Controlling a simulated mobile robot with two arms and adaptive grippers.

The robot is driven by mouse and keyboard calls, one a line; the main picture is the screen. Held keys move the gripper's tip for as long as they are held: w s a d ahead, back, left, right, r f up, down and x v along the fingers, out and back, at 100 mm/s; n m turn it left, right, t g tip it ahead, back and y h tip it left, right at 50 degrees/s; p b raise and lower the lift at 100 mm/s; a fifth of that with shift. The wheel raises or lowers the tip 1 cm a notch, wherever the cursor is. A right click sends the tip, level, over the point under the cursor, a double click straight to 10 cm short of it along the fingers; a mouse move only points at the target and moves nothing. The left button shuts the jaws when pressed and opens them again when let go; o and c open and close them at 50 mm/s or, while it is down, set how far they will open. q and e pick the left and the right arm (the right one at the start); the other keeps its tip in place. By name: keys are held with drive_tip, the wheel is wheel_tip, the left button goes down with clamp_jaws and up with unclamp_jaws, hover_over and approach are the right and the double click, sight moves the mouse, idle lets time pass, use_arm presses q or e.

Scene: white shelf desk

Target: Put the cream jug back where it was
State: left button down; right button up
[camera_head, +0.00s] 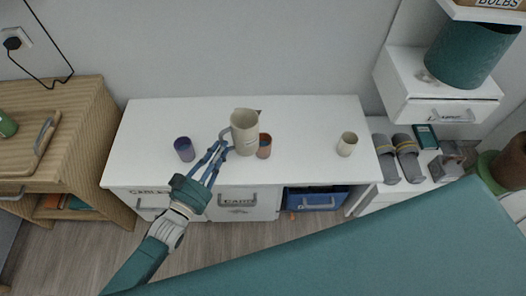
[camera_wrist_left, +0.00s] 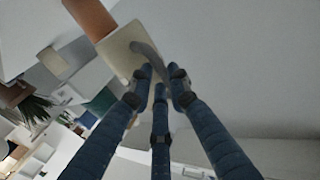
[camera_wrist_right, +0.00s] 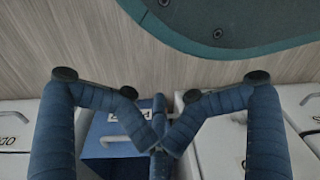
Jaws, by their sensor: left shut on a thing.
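The cream jug (camera_head: 243,134) is at the middle of the white desk, upright in the head view, its grey handle on its left side. My left gripper (camera_head: 219,153) is shut on that handle. In the left wrist view the jug (camera_wrist_left: 122,52) is beyond the blue fingers, with the handle between them. I cannot tell whether the jug's base touches the desk. My right gripper (camera_wrist_right: 160,143) shows only in the right wrist view, its fingers curled together and empty, with a blue drawer behind them.
A terracotta cup (camera_head: 265,148) is close at the jug's right. A dark purple cup (camera_head: 184,149) stands to the left, a cream cup (camera_head: 347,144) to the right. Grey slippers (camera_head: 408,158) lie further right. The white desk top (camera_head: 305,125) is clear between the terracotta and cream cups.

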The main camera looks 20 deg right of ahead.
drive_tip(key=shift+w+a+r, duration=0.1)
drive_tip(key=shift+w+r, duration=0.35)
drive_tip(key=shift+r, duration=0.15)
